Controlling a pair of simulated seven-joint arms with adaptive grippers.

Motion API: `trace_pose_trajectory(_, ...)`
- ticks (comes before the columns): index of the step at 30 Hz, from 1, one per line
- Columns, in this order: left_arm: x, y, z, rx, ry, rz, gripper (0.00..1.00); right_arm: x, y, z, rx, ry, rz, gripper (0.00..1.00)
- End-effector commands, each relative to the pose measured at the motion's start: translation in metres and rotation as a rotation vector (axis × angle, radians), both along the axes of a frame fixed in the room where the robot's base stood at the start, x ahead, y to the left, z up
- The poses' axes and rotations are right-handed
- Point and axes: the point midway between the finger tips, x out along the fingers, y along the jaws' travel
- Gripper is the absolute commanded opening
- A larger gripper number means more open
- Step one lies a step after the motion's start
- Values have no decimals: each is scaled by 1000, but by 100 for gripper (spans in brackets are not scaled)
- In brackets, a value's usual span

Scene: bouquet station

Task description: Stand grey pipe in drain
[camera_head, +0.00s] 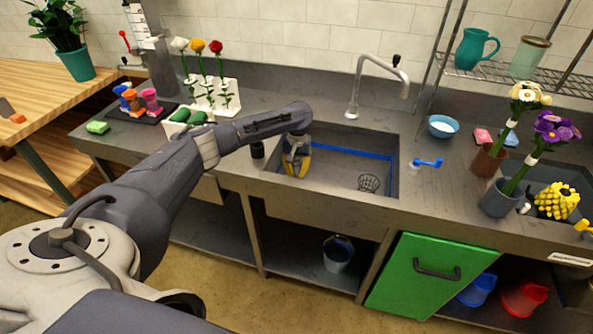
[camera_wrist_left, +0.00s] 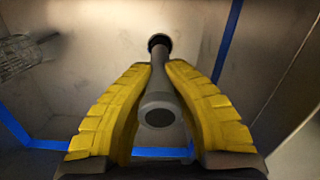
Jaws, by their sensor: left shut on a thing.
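My left gripper (camera_head: 297,165) is down inside the left part of the steel sink (camera_head: 335,205). In the left wrist view its yellow fingers (camera_wrist_left: 158,130) are shut on the grey pipe (camera_wrist_left: 160,85), one on each side. The pipe's wide near end faces the camera, and it narrows toward a dark ring (camera_wrist_left: 159,40) at its far end. I cannot tell whether that ring is the drain or part of the pipe, or whether the pipe is seated. In the head view the pipe cannot be made out behind the gripper. My right gripper is not in view.
A wire strainer (camera_head: 369,183) lies in the sink to the right of the gripper. The faucet (camera_head: 354,90) stands behind the sink. A small dark cylinder (camera_head: 257,150) is on the counter at left. Flower pots (camera_head: 500,198) and a blue bowl (camera_head: 443,127) stand at right.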

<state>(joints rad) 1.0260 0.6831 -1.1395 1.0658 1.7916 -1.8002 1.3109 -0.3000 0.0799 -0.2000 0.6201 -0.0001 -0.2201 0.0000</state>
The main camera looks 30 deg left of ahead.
Motion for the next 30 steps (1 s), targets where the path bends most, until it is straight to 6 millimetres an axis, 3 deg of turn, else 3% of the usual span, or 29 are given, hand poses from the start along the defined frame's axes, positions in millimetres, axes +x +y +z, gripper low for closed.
trace_pose_trajectory(30,1,1,-12,-1,0,1,0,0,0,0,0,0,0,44)
